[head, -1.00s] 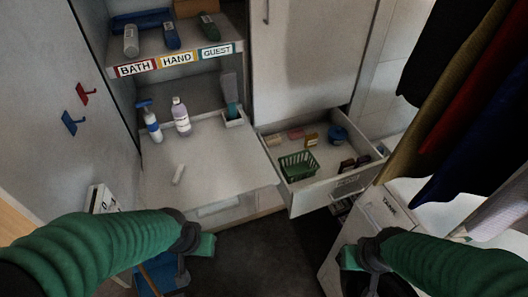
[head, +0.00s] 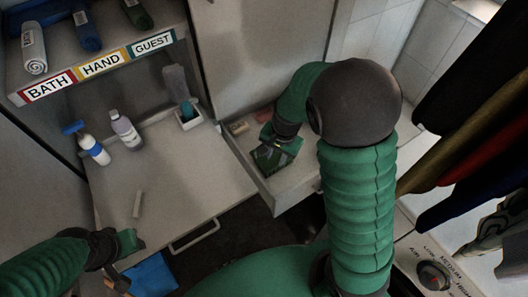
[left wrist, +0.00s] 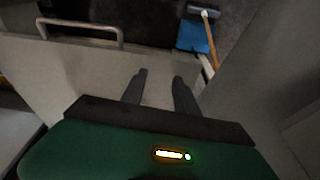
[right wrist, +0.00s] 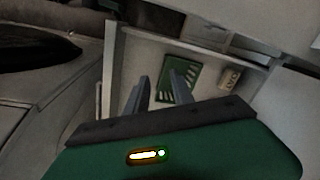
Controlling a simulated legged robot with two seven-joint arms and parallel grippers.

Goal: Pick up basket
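The green basket (head: 266,160) sits in the open drawer (head: 300,190), partly hidden behind my right gripper (head: 280,147) in the head view. In the right wrist view the basket (right wrist: 190,72) shows its slotted side just beyond the fingertips. My right gripper (right wrist: 160,88) is open, its fingers apart with nothing clearly between them; whether it touches the basket I cannot tell. My left gripper (head: 130,243) is open and empty, low at the left, away from the basket; its spread fingers show in the left wrist view (left wrist: 158,85).
A small box (head: 238,127) lies in the drawer beside the basket. Left of the drawer, a counter top (head: 175,180) holds a spray bottle (head: 94,150), a lotion bottle (head: 126,131) and a small white piece (head: 137,204). Hanging clothes (head: 465,130) are at the right.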

